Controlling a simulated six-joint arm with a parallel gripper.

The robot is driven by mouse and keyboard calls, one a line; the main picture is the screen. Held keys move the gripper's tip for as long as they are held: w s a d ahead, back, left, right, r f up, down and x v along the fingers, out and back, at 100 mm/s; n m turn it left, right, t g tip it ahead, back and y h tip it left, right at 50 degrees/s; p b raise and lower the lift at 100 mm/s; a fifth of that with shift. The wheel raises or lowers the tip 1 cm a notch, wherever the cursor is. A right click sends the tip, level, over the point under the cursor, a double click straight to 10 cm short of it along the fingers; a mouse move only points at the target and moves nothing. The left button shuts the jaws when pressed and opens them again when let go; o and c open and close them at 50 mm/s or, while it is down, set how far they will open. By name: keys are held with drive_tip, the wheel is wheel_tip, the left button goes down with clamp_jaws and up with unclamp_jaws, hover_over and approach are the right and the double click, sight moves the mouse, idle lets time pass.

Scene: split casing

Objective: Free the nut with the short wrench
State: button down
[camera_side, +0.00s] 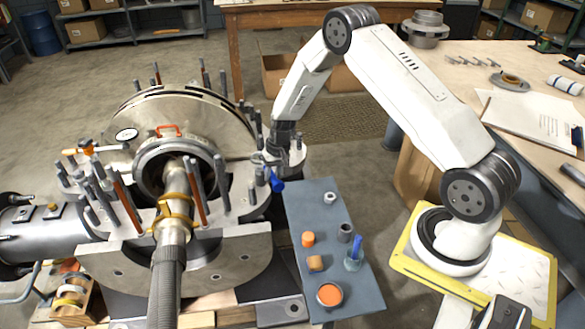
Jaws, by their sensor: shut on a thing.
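My gripper (279,160) is at the right side of the split casing (245,260), among the upright studs on its flange. It is shut on a small dark tool, taken to be the short wrench; a blue end (276,184) shows just below the fingers. The tool's jaw and the nut it may be touching are too small and too crowded by studs to tell apart. I cannot tell whether the jaw sits around a nut or beside it.
A grey mat (325,240) right of the casing holds a light nut (330,197), an orange-topped cup (329,295), a blue-handled item in a cup (354,257) and other small parts. Tall studs crowd the flange. A thick hose (166,285) leaves the casing's front. A wooden bench (480,75) stands right.

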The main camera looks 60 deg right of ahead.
drive_tip(key=shift+d+x, duration=0.2)
drive_tip(key=shift+x, duration=1)
drive_tip(key=shift+s+f, duration=0.1)
drive_tip(key=shift+f, duration=1.2)
drive_tip(key=shift+s+d+n+g, duration=0.15)
drive_tip(key=shift+s+d+n, duration=0.15)
drive_tip(key=shift+d+n, duration=0.5)
drive_tip(key=shift+s+d+n+g, duration=0.15)
drive_tip(key=shift+s+d+n, duration=0.1)
drive_tip(key=shift+d+n, duration=0.5)
drive_tip(key=shift+s+d+n, duration=0.15)
drive_tip(key=shift+d+n, duration=0.85)
drive_tip(key=shift+n, duration=0.05)
drive_tip(key=shift+a, duration=0.3)
drive_tip(key=shift+r, duration=0.15)
drive_tip(key=shift+r, duration=2.9)
